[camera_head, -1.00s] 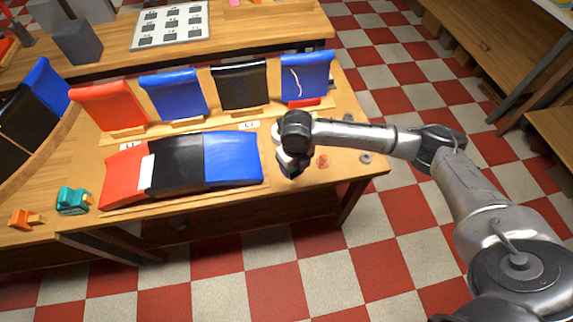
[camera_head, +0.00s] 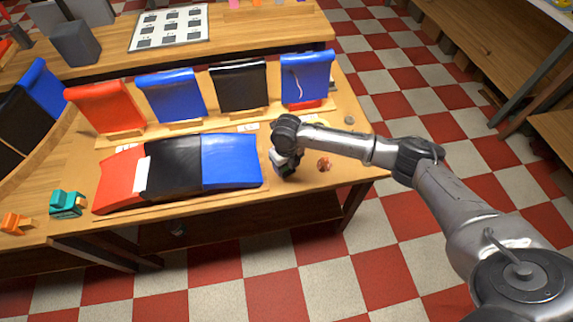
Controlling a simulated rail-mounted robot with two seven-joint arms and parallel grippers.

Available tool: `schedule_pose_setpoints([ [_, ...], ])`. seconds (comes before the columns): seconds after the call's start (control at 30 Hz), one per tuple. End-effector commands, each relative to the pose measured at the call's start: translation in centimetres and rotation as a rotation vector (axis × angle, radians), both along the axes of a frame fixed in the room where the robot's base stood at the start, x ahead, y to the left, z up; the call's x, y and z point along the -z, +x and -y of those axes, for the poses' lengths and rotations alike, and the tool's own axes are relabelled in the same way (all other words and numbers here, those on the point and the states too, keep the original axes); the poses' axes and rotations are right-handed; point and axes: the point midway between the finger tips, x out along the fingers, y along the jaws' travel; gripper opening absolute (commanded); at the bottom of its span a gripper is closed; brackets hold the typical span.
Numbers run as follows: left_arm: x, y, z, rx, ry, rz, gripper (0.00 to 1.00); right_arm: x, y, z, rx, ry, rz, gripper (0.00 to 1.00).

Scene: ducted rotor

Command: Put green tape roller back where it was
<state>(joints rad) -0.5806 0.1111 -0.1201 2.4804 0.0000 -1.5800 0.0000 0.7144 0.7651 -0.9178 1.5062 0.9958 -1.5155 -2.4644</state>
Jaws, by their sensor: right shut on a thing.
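My right gripper (camera_head: 284,168) is low over the front right part of the wooden table, just right of the blue panel. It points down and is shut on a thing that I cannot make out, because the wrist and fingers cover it. A teal-green tool (camera_head: 67,203) stands at the table's left front, left of the red panel. I cannot tell whether it is the green tape roller. My left gripper is out of view.
Red (camera_head: 120,180), black (camera_head: 174,166) and blue (camera_head: 231,160) curved panels lie joined on the table (camera_head: 200,207). Several panels stand upright behind them. An orange tool (camera_head: 15,223) is at far left, and a small orange-red piece (camera_head: 324,164) lies right of my gripper.

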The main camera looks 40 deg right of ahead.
Motion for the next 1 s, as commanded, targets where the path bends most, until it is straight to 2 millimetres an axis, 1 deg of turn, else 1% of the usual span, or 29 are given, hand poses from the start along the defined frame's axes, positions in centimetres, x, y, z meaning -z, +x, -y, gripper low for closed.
schedule_pose_setpoints([
  [0.2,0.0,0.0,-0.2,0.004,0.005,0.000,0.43,-0.1,0.1,0.0,0.000,0.000,0.002,0.41],
  [0.37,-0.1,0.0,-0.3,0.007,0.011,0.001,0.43,0.2,0.0,0.0,0.001,0.000,0.002,0.41],
  [0.4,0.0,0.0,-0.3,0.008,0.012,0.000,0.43,0.2,0.0,0.0,0.000,0.000,0.002,0.63],
  [0.63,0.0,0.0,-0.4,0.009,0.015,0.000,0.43,0.2,0.0,0.0,0.000,0.000,0.002,0.85],
  [0.87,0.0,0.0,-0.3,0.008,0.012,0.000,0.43,0.1,0.0,0.0,0.001,0.000,0.002,0.85],
  [0.93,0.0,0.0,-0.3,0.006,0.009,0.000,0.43,-0.1,0.1,0.0,0.000,0.000,0.003,0.85],
  [1.0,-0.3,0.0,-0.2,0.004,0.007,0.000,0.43,-0.9,0.1,0.0,0.001,0.000,0.004,0.85],
])
